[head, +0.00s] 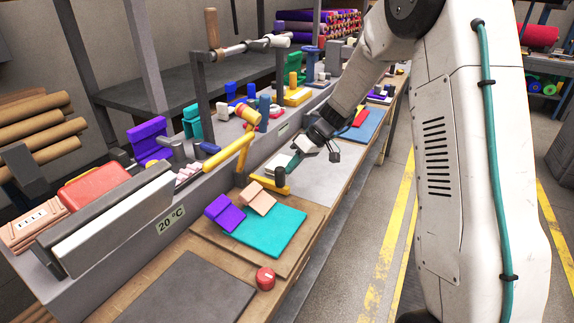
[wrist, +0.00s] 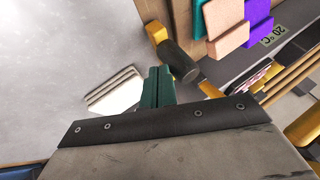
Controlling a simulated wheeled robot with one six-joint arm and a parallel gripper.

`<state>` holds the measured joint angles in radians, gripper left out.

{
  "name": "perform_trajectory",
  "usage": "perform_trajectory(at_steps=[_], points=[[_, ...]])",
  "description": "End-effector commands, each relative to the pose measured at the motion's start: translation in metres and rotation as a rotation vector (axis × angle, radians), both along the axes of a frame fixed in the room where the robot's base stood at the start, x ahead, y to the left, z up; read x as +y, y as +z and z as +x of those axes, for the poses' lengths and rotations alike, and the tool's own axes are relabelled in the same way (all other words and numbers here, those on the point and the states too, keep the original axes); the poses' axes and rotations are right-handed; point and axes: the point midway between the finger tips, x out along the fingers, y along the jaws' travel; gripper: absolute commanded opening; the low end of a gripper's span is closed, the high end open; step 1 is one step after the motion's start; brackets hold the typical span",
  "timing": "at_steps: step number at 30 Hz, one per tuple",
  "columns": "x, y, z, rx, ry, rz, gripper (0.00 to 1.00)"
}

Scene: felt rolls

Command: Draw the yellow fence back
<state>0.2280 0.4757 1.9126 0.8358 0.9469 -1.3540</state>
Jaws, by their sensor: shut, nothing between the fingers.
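The yellow fence (head: 266,184) is a short low bar on the bench, at the edge of the grey plate. In the wrist view the yellow fence (wrist: 155,31) shows beside the dark round knob (wrist: 181,62). My gripper (head: 287,170) is low over the plate, close to the knob. In the wrist view my gripper's green fingers (wrist: 158,75) are together and empty, just beside the knob. I cannot tell whether they touch it.
A white stack (wrist: 114,92) lies on the plate beside my fingers. A teal sheet (head: 270,232) with purple and pink blocks lies on the near board. A slanted yellow bar (head: 228,155) rises behind the fence. A red knob (head: 265,278) stands at the front.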

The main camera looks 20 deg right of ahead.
Motion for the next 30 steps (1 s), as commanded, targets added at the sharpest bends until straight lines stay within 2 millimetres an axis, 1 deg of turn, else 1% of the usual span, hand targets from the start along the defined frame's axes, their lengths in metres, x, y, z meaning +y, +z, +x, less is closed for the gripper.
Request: perform_trajectory(at_steps=[5, 8, 11, 15, 18, 24, 27, 30], points=[[0.001, 0.000, 0.000, 0.000, 0.001, -0.001, 0.00], [-0.002, 0.000, 0.002, 0.000, 0.002, 0.000, 0.00], [-0.012, 0.000, 0.006, -0.001, 0.003, -0.001, 0.00], [-0.034, 0.001, 0.015, -0.001, 0.006, 0.000, 0.00], [-0.047, 0.025, 0.010, -0.004, 0.006, -0.002, 0.00], [-0.067, 0.058, 0.005, -0.003, 0.013, -0.001, 0.00], [-0.076, 0.069, 0.003, -0.002, 0.013, -0.001, 0.00], [-0.081, 0.076, 0.001, -0.002, 0.014, 0.000, 0.00]])
